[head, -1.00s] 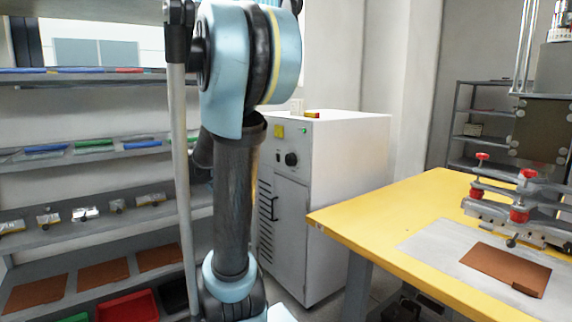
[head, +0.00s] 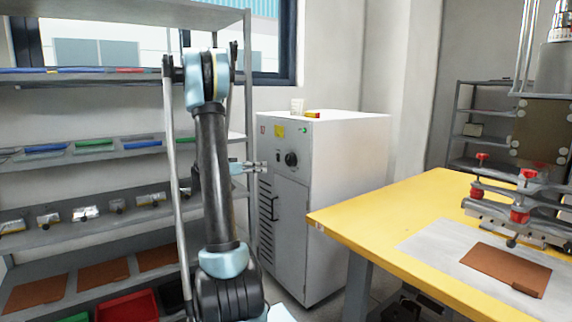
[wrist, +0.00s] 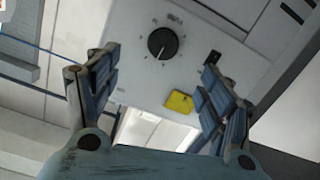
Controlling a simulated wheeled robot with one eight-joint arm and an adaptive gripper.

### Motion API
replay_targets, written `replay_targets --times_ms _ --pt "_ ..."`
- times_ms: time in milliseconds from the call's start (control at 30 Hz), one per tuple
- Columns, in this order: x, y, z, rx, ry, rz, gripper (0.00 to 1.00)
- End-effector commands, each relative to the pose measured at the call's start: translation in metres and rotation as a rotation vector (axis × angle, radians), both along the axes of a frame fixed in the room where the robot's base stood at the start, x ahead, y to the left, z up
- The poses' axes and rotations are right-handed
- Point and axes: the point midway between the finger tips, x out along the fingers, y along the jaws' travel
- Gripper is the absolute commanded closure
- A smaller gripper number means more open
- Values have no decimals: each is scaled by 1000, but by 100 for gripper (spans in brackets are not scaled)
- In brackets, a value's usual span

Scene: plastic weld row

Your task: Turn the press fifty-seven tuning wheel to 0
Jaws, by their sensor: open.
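A round black knob (head: 291,159) with marks around it sits on the upper front of a white cabinet (head: 350,150). I cannot read a press number or its setting. The wrist view shows the knob (wrist: 163,43) face on, just beyond the gap between my fingertips and not touched by them. My gripper (wrist: 160,62) is open and empty. In the head view my gripper (head: 262,167) points right, at the left side of the cabinet front. A yellow label (wrist: 179,102) and a small black switch (wrist: 213,57) are close to the knob.
A yellow table (head: 390,205) with a clamp fixture (head: 515,205) and a brown sheet (head: 505,265) stands at right. A cylinder with a marked white ring (head: 565,32) shows at top right. A shelf rack (head: 90,165) fills the left. Small items (head: 312,115) lie on the cabinet.

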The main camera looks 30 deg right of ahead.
Motion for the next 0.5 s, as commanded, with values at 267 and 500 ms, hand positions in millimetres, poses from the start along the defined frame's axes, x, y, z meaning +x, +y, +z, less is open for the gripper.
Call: replay_targets --times_ms 267,500 --pt "20 -13 -4 -87 -70 -13 26" --pt "22 -34 -4 -92 -74 -15 26"
